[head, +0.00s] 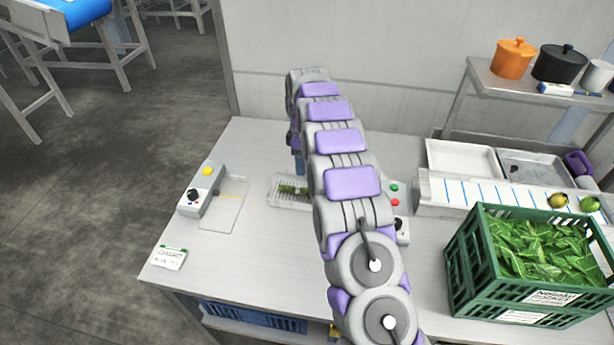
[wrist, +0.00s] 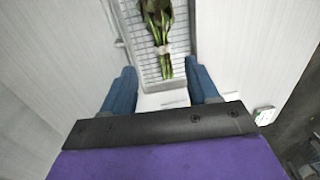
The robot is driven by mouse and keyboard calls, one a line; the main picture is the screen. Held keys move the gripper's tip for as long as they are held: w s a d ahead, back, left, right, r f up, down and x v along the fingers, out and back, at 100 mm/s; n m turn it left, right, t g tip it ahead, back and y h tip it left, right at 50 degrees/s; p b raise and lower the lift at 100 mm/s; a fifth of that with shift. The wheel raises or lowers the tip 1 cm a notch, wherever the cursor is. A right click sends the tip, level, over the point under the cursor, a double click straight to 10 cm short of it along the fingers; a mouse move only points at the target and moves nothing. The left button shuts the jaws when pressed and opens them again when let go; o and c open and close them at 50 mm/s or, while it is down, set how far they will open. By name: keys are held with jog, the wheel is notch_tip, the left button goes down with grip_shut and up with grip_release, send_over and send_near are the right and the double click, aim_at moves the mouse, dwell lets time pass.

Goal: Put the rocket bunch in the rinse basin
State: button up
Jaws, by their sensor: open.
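A bunch of dark green leaves with tied pale stems, the rocket bunch (wrist: 158,22), lies on a ribbed light-grey tray (wrist: 133,38) in the wrist view. In the head view the bunch (head: 291,189) shows small on the tray (head: 287,204), partly hidden by my arm. My gripper (wrist: 162,85) is open, with its two blue fingers apart and the stem ends ahead between them. Nothing is held. In the head view the gripper (head: 298,165) is mostly hidden behind my arm. A white shallow basin (head: 462,178) stands at the back right; I cannot tell whether it is the rinse basin.
A green crate of leaves (head: 467,279) stands at the right. A grey metal tray (head: 540,168) sits beside the white basin. The table's back left is clear.

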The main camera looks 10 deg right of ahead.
jog(key=s+a+r+m, duration=0.1)
jog(key=s+r+m, duration=0.2)
jog(key=s+r, duration=0.55)
jog(key=s+r+m, duration=0.3)
jog(key=s+r, duration=0.3)
jog(key=s, duration=0.6)
jog(key=s+f+m+g, duration=0.1)
jog(key=s+m, duration=0.6)
jog(key=s, duration=2.4)
jog(key=shift+s+d+f, duration=0.25)
jog(key=shift+d+f, duration=0.1)
